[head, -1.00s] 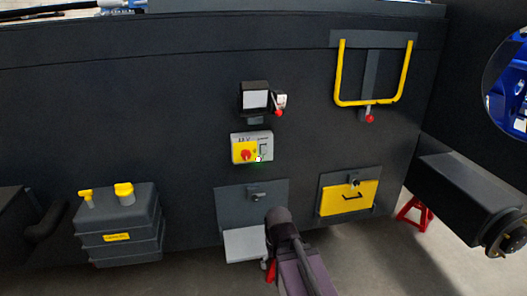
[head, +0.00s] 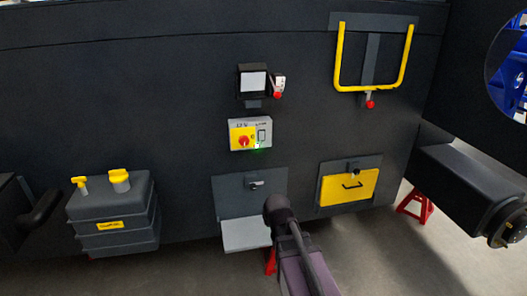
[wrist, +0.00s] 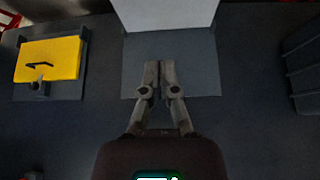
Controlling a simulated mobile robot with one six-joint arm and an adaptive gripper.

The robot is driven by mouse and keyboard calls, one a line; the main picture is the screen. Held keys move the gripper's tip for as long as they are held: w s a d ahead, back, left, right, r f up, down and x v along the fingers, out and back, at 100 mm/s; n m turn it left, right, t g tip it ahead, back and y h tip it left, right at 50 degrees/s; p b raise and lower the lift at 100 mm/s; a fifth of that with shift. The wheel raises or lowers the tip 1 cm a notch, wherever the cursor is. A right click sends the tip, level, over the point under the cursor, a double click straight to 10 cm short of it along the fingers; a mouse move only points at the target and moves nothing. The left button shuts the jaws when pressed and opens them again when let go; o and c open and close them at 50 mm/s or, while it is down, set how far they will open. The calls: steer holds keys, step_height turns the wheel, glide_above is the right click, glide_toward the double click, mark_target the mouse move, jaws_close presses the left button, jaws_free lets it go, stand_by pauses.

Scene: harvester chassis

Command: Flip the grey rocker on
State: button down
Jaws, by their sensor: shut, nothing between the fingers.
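The grey rocker (head: 262,135) sits on the right half of a small switch box (head: 250,121) on the dark chassis wall, beside a red knob (head: 243,141) on a yellow plate. A small green glow shows at the rocker's lower edge. The rocker's exact tilt is too small to tell. In the wrist view my gripper (wrist: 160,68) is shut and empty, its fingertips together in front of a grey wall panel (wrist: 200,75). In the head view my arm hides the fingers; the arm's end is below the switch box, apart from it. The wrist view does not show the rocker.
Above the box is a dark-framed display (head: 253,82) with a red-tipped lever (head: 277,93). A yellow bar handle (head: 340,60) hangs upper right. A yellow drawer (head: 335,190) is lower right, a grey tank (head: 110,205) lower left. A light flap (head: 245,235) juts out below the panel.

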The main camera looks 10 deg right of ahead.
mark_target(262, 137)
steer(key=w+d+t+b, duration=0.2)
steer(key=w+t+b, duration=0.45)
steer(key=w, duration=0.55)
steer(key=w+d+r+t+b, duration=0.2)
steer(key=w+r+t+b, duration=0.5)
steer(key=r+t+b, duration=0.2)
steer(key=shift+d+n+t+b, duration=0.3)
steer(key=shift+t+b, duration=0.9)
steer(key=shift+t, duration=0.85)
steer(key=shift+w, duration=0.1)
steer(key=p+x, duration=0.2)
steer(key=x, duration=0.2)
steer(key=f+p+x, duration=0.1)
steer(key=p+x, duration=0.1)
steer(key=x, duration=0.1)
steer(key=w+p+x, duration=0.1)
steer(key=x, duration=0.3)
steer(key=shift+w+f+p, duration=0.1)
steer(key=shift+w+p, duration=0.3)
steer(key=shift+w, duration=0.55)
steer(key=shift+a, duration=0.1)
